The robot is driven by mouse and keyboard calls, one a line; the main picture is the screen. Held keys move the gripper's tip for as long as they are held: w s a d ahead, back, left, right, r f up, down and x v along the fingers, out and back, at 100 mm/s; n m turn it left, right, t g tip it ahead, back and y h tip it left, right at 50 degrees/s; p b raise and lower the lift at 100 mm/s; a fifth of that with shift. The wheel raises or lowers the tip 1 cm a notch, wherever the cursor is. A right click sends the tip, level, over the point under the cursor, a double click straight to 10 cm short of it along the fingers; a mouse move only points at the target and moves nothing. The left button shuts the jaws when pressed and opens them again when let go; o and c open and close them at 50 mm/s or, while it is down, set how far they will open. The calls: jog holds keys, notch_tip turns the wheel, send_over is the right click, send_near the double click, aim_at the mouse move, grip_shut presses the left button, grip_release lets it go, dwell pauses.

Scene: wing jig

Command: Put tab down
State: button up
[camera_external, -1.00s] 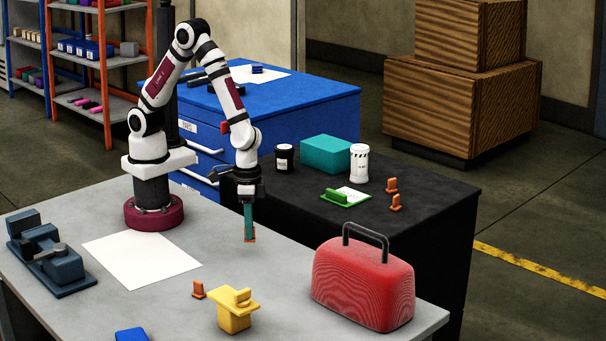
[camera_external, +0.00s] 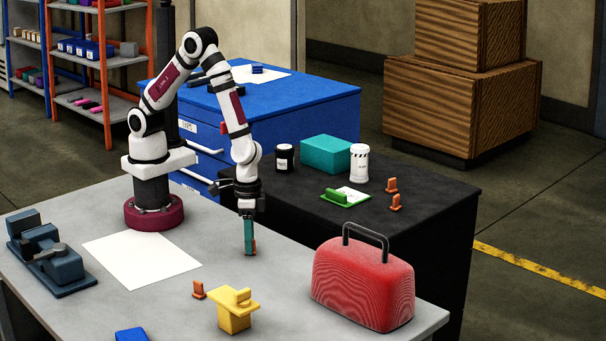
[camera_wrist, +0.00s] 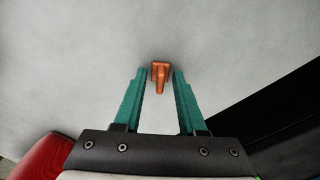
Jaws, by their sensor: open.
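The orange tab (camera_wrist: 160,76) shows in the wrist view between the tips of my gripper (camera_wrist: 160,74), with a small gap to each green finger. It appears to rest on the grey table (camera_wrist: 70,50). In the external view only a sliver of the tab (camera_external: 254,245) shows behind the fingertips of my gripper (camera_external: 249,250), which point down close to the tabletop. My gripper is open around the tab.
Another orange tab (camera_external: 198,290) and a yellow block (camera_external: 234,318) stand nearer the front. A red case (camera_external: 362,287) stands to the right, a blue-grey vise (camera_external: 48,256) at left. White paper (camera_external: 140,258) lies by my base. Table around the tab is clear.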

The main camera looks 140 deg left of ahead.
notch_tip(320, 180, up, 13)
jog(key=s+d+r+m+y, duration=0.1)
jog(key=s+r+m, duration=0.3)
jog(key=s+m, duration=0.3)
jog(key=s+d+r+m, duration=0.2)
jog(key=s+m, duration=0.5)
jog(key=s, duration=0.6)
jog(key=shift+s+d+r+m+y, duration=0.15)
jog(key=shift+d+r+m+y, duration=0.2)
jog(key=shift+r, duration=0.55)
jog(key=o, duration=0.5)
